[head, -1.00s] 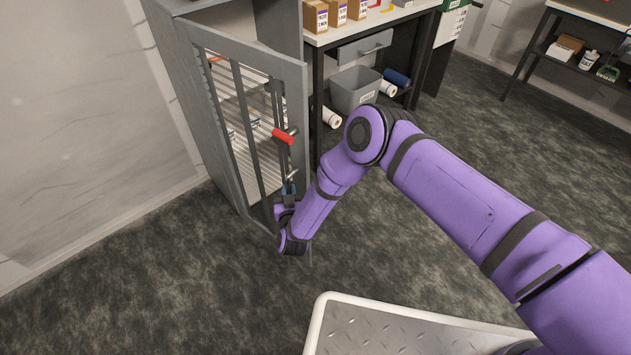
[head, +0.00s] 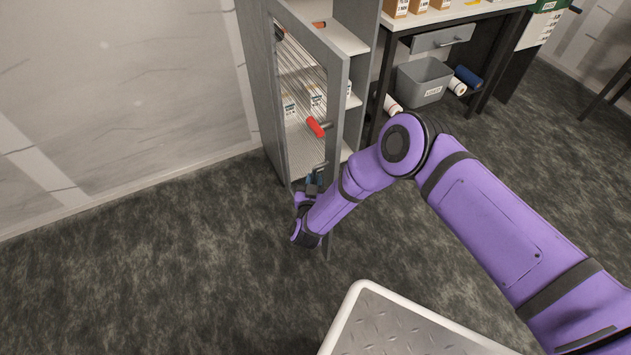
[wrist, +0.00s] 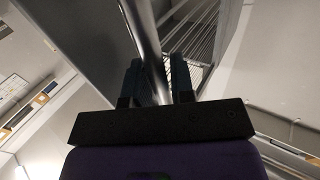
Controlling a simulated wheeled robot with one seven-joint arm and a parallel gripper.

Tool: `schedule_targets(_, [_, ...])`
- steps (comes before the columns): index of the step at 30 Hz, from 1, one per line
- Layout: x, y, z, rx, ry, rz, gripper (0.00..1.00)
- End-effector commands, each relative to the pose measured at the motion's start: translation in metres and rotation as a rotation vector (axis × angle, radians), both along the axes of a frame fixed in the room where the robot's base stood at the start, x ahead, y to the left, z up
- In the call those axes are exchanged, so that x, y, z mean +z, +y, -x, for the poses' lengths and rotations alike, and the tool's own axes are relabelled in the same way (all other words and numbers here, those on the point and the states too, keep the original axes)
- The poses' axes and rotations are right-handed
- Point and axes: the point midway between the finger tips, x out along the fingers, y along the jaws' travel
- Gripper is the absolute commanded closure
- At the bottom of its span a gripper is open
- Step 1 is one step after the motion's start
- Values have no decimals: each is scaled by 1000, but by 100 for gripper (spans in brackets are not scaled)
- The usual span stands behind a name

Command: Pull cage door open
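The grey-framed cage door (head: 337,95) with thin wire bars stands ajar on the tall grey cabinet at the upper middle of the head view. My gripper (head: 315,180) is low on the door's near face. In the wrist view, the two dark blue fingers (wrist: 160,78) sit on either side of a round metal bar (wrist: 147,35), closed around it. The wire mesh (wrist: 194,35) shows just behind. The contact is small and partly hidden by my wrist in the head view.
Shelves with small boxes (head: 314,94) show inside the cabinet. A workbench with a drawer (head: 443,38) and a grey bin (head: 423,82) stands to the right. The floor left of the door (head: 150,240) is clear, up to the pale wall (head: 120,90).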

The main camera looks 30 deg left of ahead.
Motion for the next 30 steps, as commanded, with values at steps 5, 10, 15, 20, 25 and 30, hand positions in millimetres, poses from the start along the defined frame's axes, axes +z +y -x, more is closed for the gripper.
schedule_targets(5, [0, 0, 0, -1, 0, 0, 59])
schedule_targets(10, [0, -1, 1, -1, 1, 1, 59])
schedule_targets(15, [-1, -4, 12, 1, 1, 2, 59])
schedule_targets(20, [-1, -15, 38, 2, 2, 3, 59])
schedule_targets(25, [-1, -27, 68, 2, 2, 2, 59])
schedule_targets(30, [-1, -35, 89, 0, 2, 1, 59])
